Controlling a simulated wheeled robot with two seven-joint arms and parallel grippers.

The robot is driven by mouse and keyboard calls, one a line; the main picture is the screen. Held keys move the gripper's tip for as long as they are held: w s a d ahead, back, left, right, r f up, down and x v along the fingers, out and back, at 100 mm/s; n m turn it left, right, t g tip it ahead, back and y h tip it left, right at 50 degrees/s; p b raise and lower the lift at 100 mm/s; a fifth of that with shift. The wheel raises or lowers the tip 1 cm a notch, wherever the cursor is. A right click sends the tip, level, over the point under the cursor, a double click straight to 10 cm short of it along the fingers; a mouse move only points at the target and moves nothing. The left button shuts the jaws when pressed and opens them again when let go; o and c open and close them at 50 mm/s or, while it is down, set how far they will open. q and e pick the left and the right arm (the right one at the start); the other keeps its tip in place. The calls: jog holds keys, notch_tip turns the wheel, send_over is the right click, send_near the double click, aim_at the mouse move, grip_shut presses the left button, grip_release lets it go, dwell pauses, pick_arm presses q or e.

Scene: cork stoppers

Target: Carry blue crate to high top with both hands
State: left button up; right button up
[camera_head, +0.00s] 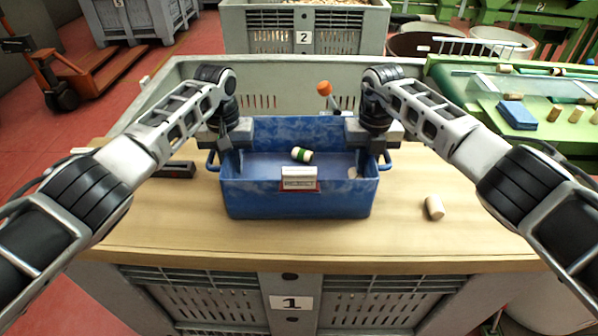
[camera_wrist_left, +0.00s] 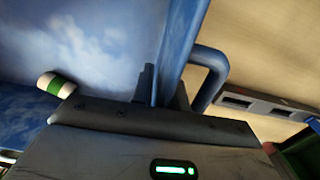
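The blue crate (camera_head: 254,197) rests upright on a wooden top (camera_head: 300,242), with a white and red label on its front. A cork with a green band (camera_head: 302,155) lies inside, and shows in the left wrist view (camera_wrist_left: 56,85). My left gripper (camera_head: 231,160) is at the crate's left wall. In the left wrist view its fingers (camera_wrist_left: 163,92) stand close on both sides of the blue wall, beside the handle (camera_wrist_left: 212,70), shut on it. My right gripper (camera_head: 374,160) is at the right wall; its finger gap is too small to judge. I cannot identify the high top.
A loose cork (camera_head: 434,208) lies right of the crate, and a dark device (camera_head: 178,170) lies left. A large grey bin (camera_head: 285,80) stands behind. A green conveyor (camera_head: 545,100) with corks and a blue block (camera_head: 517,115) is at right. Red floor is open at left.

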pick_arm(q)
grip_shut()
pick_arm(e)
grip_shut()
pick_arm(q)
jog(key=shift+r, duration=0.2)
pick_arm(e)
jog(key=shift+r, duration=0.2)
